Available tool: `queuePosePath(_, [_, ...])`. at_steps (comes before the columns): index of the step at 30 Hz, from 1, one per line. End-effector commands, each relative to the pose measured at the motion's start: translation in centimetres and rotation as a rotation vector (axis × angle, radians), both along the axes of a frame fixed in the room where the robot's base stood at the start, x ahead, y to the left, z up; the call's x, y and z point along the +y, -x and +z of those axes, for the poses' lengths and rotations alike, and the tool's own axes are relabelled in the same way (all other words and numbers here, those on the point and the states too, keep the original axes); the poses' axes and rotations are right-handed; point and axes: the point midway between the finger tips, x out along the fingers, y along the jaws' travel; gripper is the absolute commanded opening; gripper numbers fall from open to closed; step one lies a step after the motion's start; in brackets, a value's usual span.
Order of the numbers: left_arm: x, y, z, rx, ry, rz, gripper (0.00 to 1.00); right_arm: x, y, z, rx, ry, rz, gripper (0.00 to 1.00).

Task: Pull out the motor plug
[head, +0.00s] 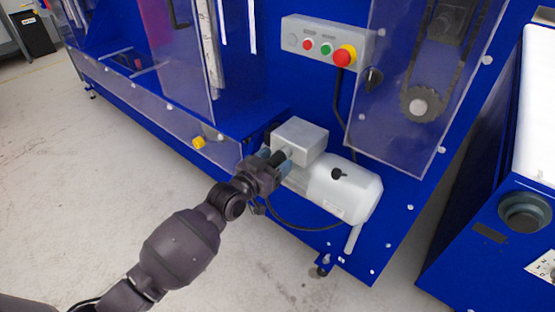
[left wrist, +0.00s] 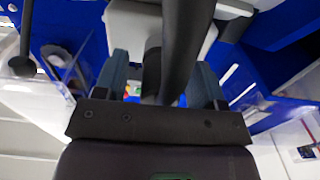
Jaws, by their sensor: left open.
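The motor (head: 345,190) is a pale cylinder on the blue machine's base, with a grey terminal box (head: 300,138) on top. The dark motor plug (head: 281,157) is at the box's left side, partly hidden by my gripper. My left gripper (head: 272,160) is at the plug, its bluish fingers on either side of it. In the left wrist view, the black plug and its thick cable (left wrist: 183,45) run between the two blue fingers of the open left gripper (left wrist: 160,78). I cannot tell whether the fingers touch it. My right gripper is not in view.
A black cable (head: 300,228) loops below the motor. A control box (head: 325,43) with red and green buttons is above. A clear guard (head: 395,120) stands to the right, and a yellow knob (head: 198,142) to the left. The floor in front is free.

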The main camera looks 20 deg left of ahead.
Motion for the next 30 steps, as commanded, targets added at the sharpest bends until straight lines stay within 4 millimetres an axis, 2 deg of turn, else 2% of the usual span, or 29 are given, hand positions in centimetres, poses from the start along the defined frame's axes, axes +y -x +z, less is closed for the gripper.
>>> queuePosePath(13, [0.02,0.00,0.01,0.000,0.000,0.000,0.64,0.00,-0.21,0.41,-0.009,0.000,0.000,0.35])
queuePosePath(26, [0.01,0.00,0.03,-0.001,0.000,0.000,0.00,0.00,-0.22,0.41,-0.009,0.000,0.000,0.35])
queuePosePath(30, [0.01,0.01,0.07,-0.001,0.000,0.000,0.00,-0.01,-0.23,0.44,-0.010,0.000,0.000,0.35])
